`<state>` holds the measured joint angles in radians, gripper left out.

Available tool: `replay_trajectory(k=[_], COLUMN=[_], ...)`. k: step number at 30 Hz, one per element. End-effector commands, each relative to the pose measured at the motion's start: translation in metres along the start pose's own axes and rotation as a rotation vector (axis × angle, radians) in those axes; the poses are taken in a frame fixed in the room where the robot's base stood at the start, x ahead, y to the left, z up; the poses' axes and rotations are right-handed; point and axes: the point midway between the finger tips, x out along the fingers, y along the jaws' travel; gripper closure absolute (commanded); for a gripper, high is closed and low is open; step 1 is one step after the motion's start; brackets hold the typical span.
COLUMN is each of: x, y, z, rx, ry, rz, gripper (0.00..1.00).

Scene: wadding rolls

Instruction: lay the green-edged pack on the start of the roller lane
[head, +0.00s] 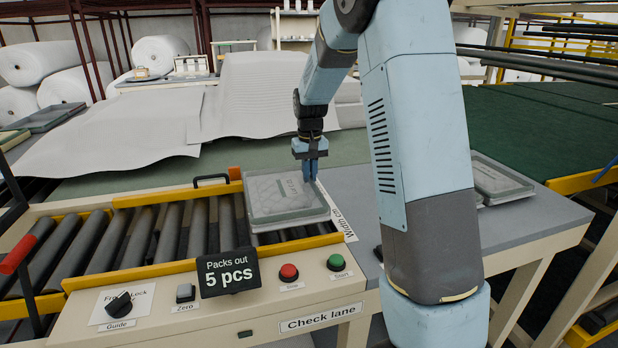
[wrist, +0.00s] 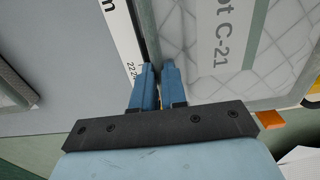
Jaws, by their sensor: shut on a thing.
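The green-edged pack (head: 283,197), a flat grey quilted pack with a pale green rim, is over the right end of the roller lane (head: 172,235). It lies about flat; I cannot tell whether it touches the rollers or hangs just above them. My gripper (head: 310,172) points down at its right edge and is shut on that edge. In the wrist view, the two blue fingers of my gripper (wrist: 158,72) pinch the left rim of the pack (wrist: 270,50), which has "C-21" printed on it. The fingertips are partly hidden by the rim.
Other packs (head: 497,178) lie on the grey table at right, partly behind my arm. A "Packs out 5 pcs" sign (head: 228,272) and red (head: 289,272) and green (head: 336,262) buttons stand at the lane's front. The rollers at left are clear. White wadding sheets (head: 255,95) lie behind.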

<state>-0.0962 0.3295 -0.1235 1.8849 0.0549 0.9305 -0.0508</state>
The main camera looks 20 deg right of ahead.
Motion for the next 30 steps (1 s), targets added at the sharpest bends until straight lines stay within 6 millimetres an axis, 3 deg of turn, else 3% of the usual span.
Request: replay_trajectory(k=[4, 29, 30], x=[0.013, 0.024, 0.024], y=[0.0, 0.0, 0.0], z=[0.0, 0.0, 0.0], rx=[0.0, -0.001, -0.001], ry=[0.0, 0.001, 0.001], rz=[0.0, 0.0, 0.0], gripper=[1.0, 1.0, 0.84])
